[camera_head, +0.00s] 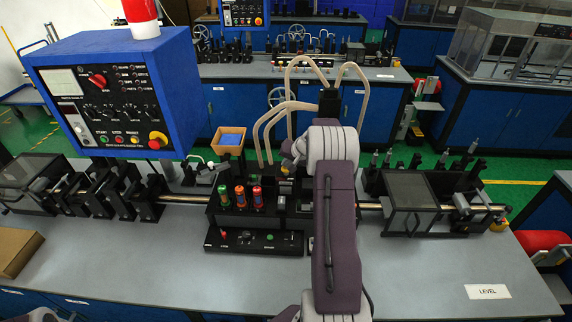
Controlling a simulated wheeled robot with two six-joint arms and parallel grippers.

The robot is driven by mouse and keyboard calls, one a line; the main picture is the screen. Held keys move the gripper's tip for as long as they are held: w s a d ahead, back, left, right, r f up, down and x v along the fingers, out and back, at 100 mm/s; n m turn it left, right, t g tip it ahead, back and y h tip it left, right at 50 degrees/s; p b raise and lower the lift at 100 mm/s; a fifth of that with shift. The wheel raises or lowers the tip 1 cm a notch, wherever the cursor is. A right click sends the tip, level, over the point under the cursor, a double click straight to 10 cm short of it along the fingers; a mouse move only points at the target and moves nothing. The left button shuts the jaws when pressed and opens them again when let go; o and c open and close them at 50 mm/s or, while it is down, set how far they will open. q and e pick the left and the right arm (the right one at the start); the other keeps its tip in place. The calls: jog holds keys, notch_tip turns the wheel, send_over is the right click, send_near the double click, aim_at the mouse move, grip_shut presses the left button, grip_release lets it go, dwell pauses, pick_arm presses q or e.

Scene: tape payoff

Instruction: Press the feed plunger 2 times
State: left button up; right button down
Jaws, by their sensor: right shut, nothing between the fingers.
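A black tape machine (225,218) stands across the grey bench, with upright green (224,196), red (240,196) and orange (257,197) cylinders on its middle block. I cannot tell which part is the feed plunger; my arm may hide it. My right arm reaches up from the bottom middle over the machine. My right gripper (287,168) is shut and empty, pointing down left of the wrist, close to the block's top. It is small and partly hidden, and I cannot tell whether it touches anything. My left gripper is not in view.
A low black panel (253,242) with small knobs lies in front of the block. A blue control box (115,95) rises at the left. Beige hoses (268,130) arch behind the wrist. A brown box (17,250) sits at the left edge. The bench front is mostly clear.

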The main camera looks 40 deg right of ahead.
jog(key=shift+r+p, duration=0.75)
jog(key=shift+r, duration=0.7)
notch_tip(320, 180, up, 5)
jog(key=p, duration=0.3)
